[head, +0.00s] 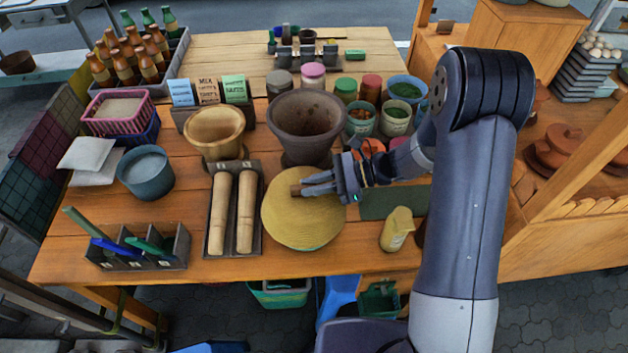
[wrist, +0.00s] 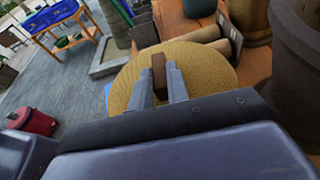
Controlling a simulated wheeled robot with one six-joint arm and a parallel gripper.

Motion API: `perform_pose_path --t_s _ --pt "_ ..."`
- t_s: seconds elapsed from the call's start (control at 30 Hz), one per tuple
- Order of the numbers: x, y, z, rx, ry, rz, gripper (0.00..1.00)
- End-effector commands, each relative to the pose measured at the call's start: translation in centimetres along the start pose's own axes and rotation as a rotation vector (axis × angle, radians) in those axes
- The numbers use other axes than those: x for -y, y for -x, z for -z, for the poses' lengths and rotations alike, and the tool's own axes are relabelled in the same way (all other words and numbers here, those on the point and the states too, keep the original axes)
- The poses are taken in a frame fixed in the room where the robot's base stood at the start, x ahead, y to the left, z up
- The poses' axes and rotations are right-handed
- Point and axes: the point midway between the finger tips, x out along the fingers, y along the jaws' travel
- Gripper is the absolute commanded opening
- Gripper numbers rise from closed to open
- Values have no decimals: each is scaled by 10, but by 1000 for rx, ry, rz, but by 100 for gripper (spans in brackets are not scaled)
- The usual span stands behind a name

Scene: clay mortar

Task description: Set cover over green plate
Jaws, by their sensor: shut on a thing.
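The cover (head: 300,225) is a round, yellow woven dome with a brown knob (head: 296,190). It is at the front middle of the wooden table, right of the two wooden rolling pins. My gripper (head: 305,187) comes in from the right and is shut on the knob. In the wrist view the two fingers (wrist: 160,77) stand on either side of the brown knob, with the woven cover (wrist: 205,70) spread around it. I cannot tell whether the cover touches the table.
Rolling pins (head: 245,212) lie in a dark tray left of the cover. A large dark mortar (head: 306,125) stands just behind it. A dark green flat mat (head: 378,203) and a yellow bottle (head: 397,230) are to the right. The table's front edge is close.

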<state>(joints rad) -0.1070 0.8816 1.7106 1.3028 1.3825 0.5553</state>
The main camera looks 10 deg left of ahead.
Motion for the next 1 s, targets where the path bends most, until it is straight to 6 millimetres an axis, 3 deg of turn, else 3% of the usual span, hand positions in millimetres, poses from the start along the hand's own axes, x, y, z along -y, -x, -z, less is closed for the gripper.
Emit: perform_pose_path --t_s 0.6,1.0 --pt "0 -19 63 0 0 1 0" --pt "0 -22 72 0 0 2 0"
